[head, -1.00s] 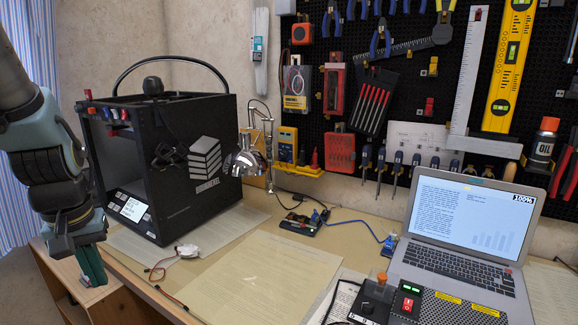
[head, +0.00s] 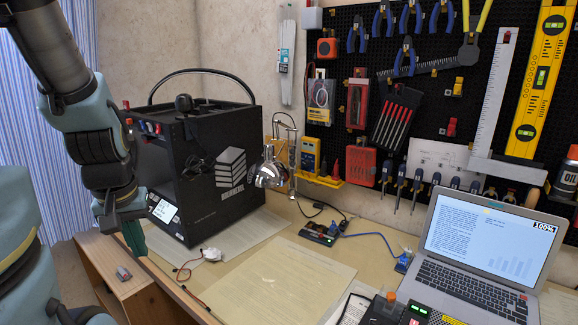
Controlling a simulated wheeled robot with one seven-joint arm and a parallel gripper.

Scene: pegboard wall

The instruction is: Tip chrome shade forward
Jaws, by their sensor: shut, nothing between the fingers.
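The chrome lamp shade (head: 268,171) hangs on a thin jointed chrome arm beside the right side of the black 3D printer, above the back of the desk. It is shiny and its opening faces mostly down. My gripper (head: 136,238) is at the left of the view, in front of the printer, pointing down near the desk's left edge. Its green fingers look closed and empty. It is well apart from the shade, with the printer's front between them in the picture.
The black 3D printer (head: 205,150) is a large obstacle left of the lamp. A laptop (head: 484,245) stands at the right. Paper sheets (head: 270,285) and a small board with cables (head: 322,234) lie on the desk. Tools hang on the pegboard (head: 350,30) behind.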

